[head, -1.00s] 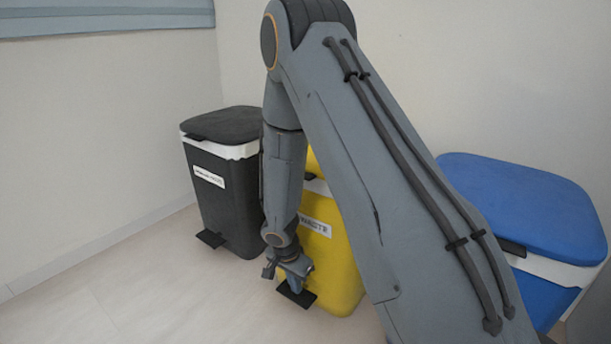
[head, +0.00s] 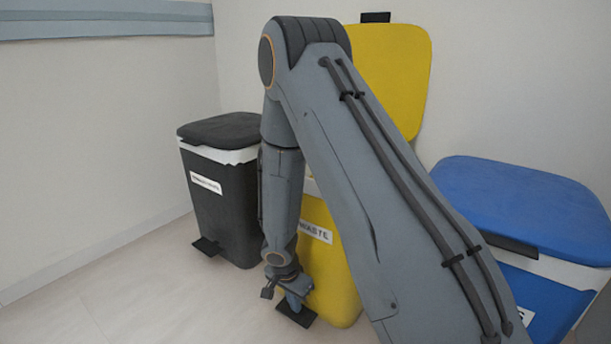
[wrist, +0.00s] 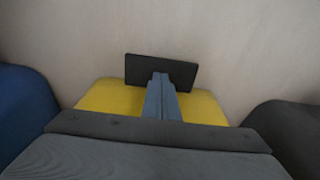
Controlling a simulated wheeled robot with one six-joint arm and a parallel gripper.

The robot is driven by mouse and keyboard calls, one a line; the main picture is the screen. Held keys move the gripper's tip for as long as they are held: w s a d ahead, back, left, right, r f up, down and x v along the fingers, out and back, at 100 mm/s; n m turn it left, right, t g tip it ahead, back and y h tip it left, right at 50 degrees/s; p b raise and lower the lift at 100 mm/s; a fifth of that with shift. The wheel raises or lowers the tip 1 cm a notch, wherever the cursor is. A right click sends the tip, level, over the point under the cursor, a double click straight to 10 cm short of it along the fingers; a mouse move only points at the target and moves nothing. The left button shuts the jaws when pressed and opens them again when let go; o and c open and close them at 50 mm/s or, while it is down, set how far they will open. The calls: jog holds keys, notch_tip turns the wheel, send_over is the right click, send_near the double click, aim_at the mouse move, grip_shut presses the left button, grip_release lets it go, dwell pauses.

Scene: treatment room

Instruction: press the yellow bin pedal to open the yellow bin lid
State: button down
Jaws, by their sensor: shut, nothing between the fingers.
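The yellow bin (head: 328,262) stands against the wall, partly hidden behind my arm. Its yellow lid (head: 392,75) is raised upright above it. The black pedal (head: 295,312) is at the bin's front foot, close to the floor. My gripper (head: 297,303) points down with its fingertips on the pedal. In the wrist view my closed fingers (wrist: 161,98) lie over the black pedal (wrist: 182,70), with the yellow bin's body (wrist: 105,97) at both sides. Nothing is held between the fingers.
A dark grey bin (head: 228,205) with its lid down stands to the left, its own pedal (head: 207,246) in front. A blue bin (head: 540,290) with its lid down stands to the right. The floor (head: 140,290) at the front left is clear.

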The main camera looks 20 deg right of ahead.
jog(key=w+d+p+v, duration=0.1)
jog(key=p+v, duration=0.7)
jog(key=v, duration=0.1)
jog(key=shift+d+r+p, duration=0.15)
jog(key=shift+d+p, duration=0.2)
dwell(0.9)
